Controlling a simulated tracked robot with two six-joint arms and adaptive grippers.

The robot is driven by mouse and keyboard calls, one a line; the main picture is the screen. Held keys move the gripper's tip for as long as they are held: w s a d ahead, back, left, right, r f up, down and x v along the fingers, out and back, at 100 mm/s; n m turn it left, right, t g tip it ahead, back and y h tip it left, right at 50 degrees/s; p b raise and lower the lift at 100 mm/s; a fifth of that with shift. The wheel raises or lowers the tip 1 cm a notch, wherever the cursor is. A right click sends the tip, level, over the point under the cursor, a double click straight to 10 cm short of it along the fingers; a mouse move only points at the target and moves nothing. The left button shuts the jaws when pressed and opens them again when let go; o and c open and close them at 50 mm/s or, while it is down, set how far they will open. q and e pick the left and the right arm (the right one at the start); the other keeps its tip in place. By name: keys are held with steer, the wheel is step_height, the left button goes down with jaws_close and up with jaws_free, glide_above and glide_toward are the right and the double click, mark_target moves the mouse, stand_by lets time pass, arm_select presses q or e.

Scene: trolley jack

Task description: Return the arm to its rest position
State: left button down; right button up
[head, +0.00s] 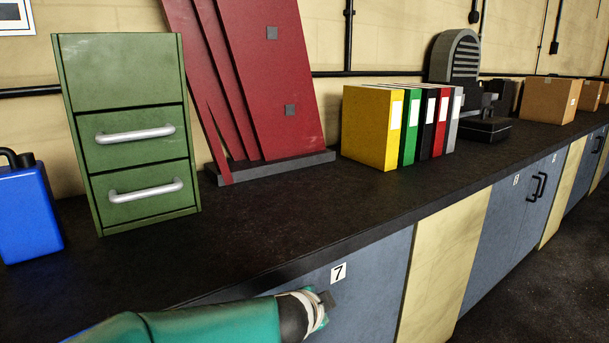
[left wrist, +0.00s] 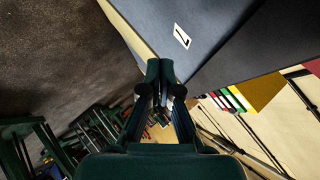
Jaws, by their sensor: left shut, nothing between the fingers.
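My left arm, teal with a black joint and a pale wrapped band (head: 312,309), comes in at the bottom of the head view, in front of the blue cabinet door marked 7 (head: 372,275). A small dark part sticks out past the band; the fingers cannot be made out there. In the left wrist view my left gripper (left wrist: 160,71) is shut and empty, its dark green fingertips side by side. It points past the blue cabinet (left wrist: 215,28), apparently without touching it. My right gripper is in neither view.
The dark worktop (head: 290,215) runs above the cabinets. On it stand a blue can (head: 28,215), a green drawer unit (head: 135,150), red panels (head: 265,85), several binders (head: 370,130) and a cardboard box (head: 550,100). Dark floor (head: 540,280) is clear at the right.

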arm_select(q)
steer(key=s+a+f+n+g+h+p, duration=0.1)
steer(key=s+a+f+n+g+p, duration=0.35)
steer(key=s+f, duration=0.65)
steer(key=s+a+f+n+g+p, duration=0.35)
steer(key=s+a+f+n, duration=0.35)
steer(key=f, duration=0.7)
steer(key=s+a+f+n+g+p, duration=0.1)
steer(key=s+a+n, duration=0.15)
steer(key=s, duration=0.35)
steer(key=s+a+f+n+g+p, duration=0.1)
steer(key=s+f+n+p, duration=0.15)
steer(key=s, duration=0.35)
step_height(320, 180, up, 16)
steer(key=p, duration=1.4)
steer(key=shift+r+t, duration=0.15)
steer(key=shift+t, duration=0.15)
steer(key=shift+d, duration=0.1)
